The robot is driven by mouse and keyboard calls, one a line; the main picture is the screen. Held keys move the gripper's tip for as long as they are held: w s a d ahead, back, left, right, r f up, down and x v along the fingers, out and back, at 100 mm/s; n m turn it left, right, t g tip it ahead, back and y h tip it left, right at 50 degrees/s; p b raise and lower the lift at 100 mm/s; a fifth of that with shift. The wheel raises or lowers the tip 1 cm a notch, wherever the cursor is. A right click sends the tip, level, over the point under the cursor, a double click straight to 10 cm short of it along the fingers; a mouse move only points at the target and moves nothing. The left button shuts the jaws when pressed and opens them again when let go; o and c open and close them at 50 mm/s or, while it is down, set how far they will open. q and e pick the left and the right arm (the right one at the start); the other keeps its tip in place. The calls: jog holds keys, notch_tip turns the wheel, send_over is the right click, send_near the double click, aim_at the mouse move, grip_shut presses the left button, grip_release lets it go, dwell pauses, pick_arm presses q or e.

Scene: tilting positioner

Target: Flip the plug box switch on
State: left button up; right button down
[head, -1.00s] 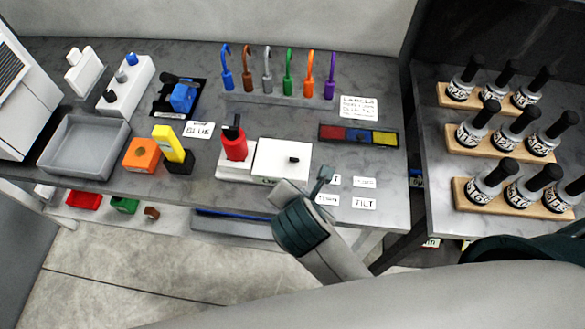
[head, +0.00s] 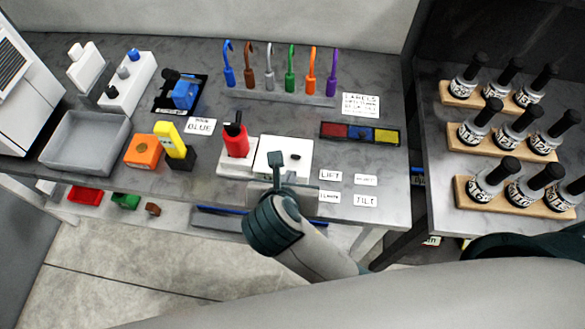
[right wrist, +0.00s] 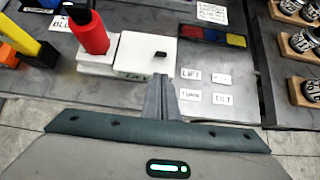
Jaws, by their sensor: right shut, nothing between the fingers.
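A low white box (head: 300,162) with a small black knob-like switch (head: 295,156) on its top stands at the bench's front, right of a red bottle-like piece (head: 236,143). I take it for the plug box; the switch's on or off position is too small to tell. My right gripper (head: 276,160) is shut and empty, over the box's front part in the head view, left of the switch. In the right wrist view the shut fingers (right wrist: 160,85) point at the front right edge of the box (right wrist: 140,44), short of its switch (right wrist: 161,54). My left gripper is not in view.
Label cards (head: 365,200) lie right of the box. A tray with red, blue and yellow fields (head: 322,130) lies behind them. Coloured hooks (head: 290,68) stand at the back. A yellow-and-black piece (head: 175,145) and a grey bin (head: 50,150) are left.

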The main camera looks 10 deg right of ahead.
aim_at(296, 157)
jog(key=p+x, duration=0.1)
jog(key=x, duration=0.9)
jog(key=shift+p, duration=0.35)
jog(key=shift+w, duration=0.1)
